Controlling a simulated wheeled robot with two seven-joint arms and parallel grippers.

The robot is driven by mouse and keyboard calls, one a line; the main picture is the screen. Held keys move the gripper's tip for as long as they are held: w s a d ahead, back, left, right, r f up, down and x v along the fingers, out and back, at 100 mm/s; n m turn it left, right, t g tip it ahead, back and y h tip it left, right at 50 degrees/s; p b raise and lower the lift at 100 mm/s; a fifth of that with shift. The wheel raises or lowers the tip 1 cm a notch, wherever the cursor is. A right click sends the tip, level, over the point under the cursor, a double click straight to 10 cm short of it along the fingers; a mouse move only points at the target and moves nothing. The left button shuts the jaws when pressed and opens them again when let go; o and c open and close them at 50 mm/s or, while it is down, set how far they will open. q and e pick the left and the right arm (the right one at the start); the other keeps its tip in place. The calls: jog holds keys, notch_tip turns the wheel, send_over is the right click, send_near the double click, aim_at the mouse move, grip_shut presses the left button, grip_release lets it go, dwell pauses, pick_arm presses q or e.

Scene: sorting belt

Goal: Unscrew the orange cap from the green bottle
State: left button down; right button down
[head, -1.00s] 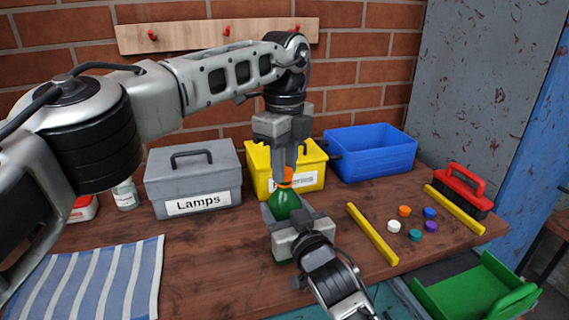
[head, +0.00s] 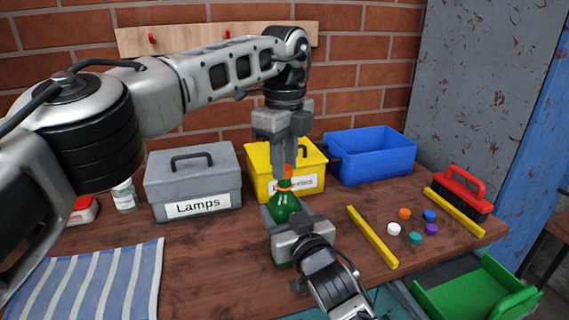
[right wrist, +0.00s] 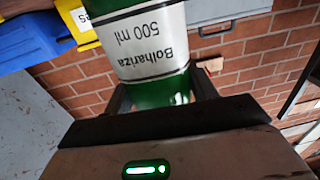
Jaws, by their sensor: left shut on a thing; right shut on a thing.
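The green bottle (head: 286,204) stands upright on the bench. My right gripper (head: 290,224) is shut around its body from the front. The right wrist view shows the bottle's white label (right wrist: 146,45) reading "Bolhariza 500 ml" between the fingers, with the top out of view. The orange cap (head: 287,172) is at the bottle's top, partly hidden by the fingers of my left gripper (head: 284,168), which comes from above and is shut on it. An orange ring (head: 285,186) shows on the neck just below. I cannot tell whether the cap touches the neck.
A grey "Lamps" box (head: 196,180), a yellow box (head: 258,178) and a blue bin (head: 372,155) stand behind. Several loose caps (head: 404,214) lie right, between two yellow bars (head: 372,237). A red brush (head: 463,190) is farther right; a striped cloth (head: 90,280) lies left.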

pick_arm(q)
jog(key=shift+r, duration=0.45)
jog(key=shift+r, duration=2)
pick_arm(e)
jog(key=shift+c, duration=2)
grip_release()
